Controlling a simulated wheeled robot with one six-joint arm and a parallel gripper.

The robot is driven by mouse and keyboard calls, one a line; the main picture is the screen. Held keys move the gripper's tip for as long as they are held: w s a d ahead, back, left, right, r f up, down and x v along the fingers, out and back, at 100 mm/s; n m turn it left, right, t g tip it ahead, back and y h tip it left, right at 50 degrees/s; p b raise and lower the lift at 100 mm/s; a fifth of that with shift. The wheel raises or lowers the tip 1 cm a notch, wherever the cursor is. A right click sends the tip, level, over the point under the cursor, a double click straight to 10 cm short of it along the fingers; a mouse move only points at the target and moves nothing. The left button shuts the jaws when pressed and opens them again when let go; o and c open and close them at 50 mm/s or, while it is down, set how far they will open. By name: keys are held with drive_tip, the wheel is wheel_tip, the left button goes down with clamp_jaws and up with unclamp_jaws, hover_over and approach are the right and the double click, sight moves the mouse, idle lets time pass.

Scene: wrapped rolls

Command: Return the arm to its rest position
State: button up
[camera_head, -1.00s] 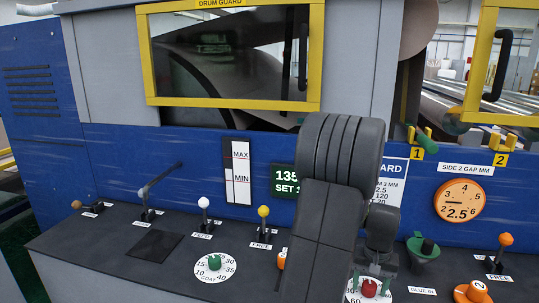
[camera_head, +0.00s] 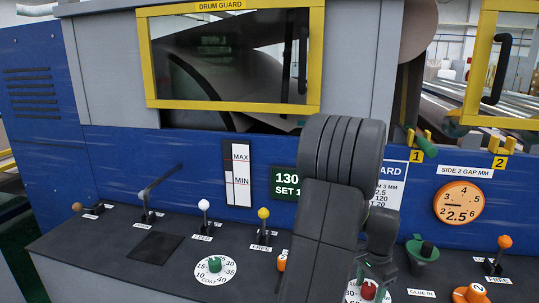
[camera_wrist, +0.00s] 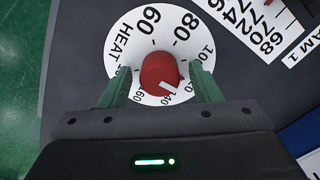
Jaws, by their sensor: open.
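My gripper (camera_wrist: 160,88) shows in the wrist view with its two green fingers apart, one on each side of the red HEAT knob (camera_wrist: 158,70). The fingers look close to the knob; I cannot tell whether they touch it. The knob's white mark points toward the 140 side of its white dial (camera_wrist: 125,40). In the head view my dark arm (camera_head: 335,200) stands in front of the panel and the red knob (camera_head: 368,290) shows at its lower right.
The black panel (camera_head: 120,265) carries a green COAT knob (camera_head: 215,264), a white lever (camera_head: 204,206), a yellow lever (camera_head: 263,214) and an orange lever (camera_head: 504,243). A blue machine wall (camera_head: 120,160) rises behind.

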drive_tip(key=shift+m, duration=0.9)
